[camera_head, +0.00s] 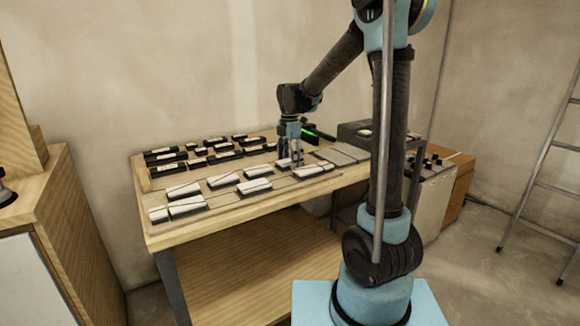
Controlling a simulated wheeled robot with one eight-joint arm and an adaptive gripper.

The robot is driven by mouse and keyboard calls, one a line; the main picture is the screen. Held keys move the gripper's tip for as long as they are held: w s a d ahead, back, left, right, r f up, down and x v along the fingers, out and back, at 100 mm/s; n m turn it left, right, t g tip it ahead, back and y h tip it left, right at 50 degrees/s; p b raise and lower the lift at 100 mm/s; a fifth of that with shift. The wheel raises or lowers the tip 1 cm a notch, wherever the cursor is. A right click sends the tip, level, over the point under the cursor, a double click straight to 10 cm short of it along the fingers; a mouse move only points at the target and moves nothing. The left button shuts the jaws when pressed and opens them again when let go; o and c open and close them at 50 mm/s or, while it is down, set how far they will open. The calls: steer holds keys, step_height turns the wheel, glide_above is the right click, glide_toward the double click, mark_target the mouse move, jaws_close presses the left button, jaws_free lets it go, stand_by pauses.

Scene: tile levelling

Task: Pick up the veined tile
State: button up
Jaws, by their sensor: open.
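Several pale tiles lie in a row of shallow places along the front half of the wooden table. Some show thin dark lines, such as one pale tile (182,191) and another (223,181). At this size I cannot tell which one is the veined tile. My gripper (291,163) points down over the right part of the row, with its fingers open. It is close to a pale tile (308,172) at the right end and right of another (258,171). I cannot tell whether the fingertips touch anything, and they may hide a tile behind them.
Dark blocks with pale tops (165,159) fill the back left of the table (250,209). Flat grey tiles (344,154) lie right of my gripper. A ladder (537,190) leans at the far right.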

steer(key=c, duration=1.2)
